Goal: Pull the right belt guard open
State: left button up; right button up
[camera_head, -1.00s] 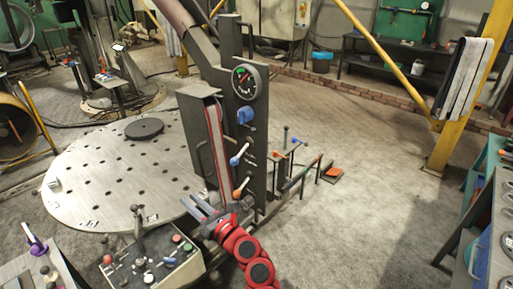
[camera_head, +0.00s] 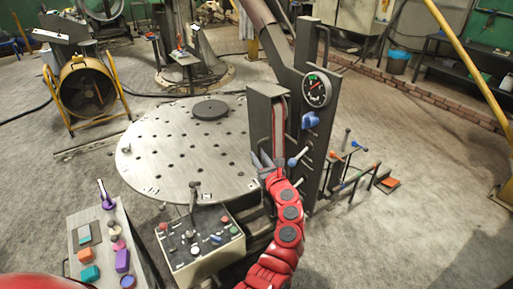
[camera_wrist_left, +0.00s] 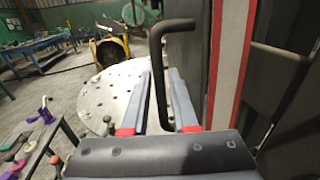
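The belt guard (camera_head: 262,118) is a tall grey box-like cover on the dark column, beside a red-edged belt (camera_head: 280,115). It appears closed against the column. In the left wrist view its dark bent handle (camera_wrist_left: 156,75) rises between the fingers of my left gripper (camera_wrist_left: 162,75). The fingers are apart with a visible gap, and I cannot tell whether either touches the handle. In the head view my left gripper (camera_head: 262,160) is at the guard's lower front, with its red arm coming up from below. My right gripper is out of view.
A round perforated table (camera_head: 180,155) lies left of the guard. A control box (camera_head: 200,240) stands in front of it.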

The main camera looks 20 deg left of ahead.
pick_arm(q)
jog(key=shift+x, duration=1.3)
jog(key=shift+f, duration=0.1)
jog(key=shift+c, duration=0.2)
grip_shut()
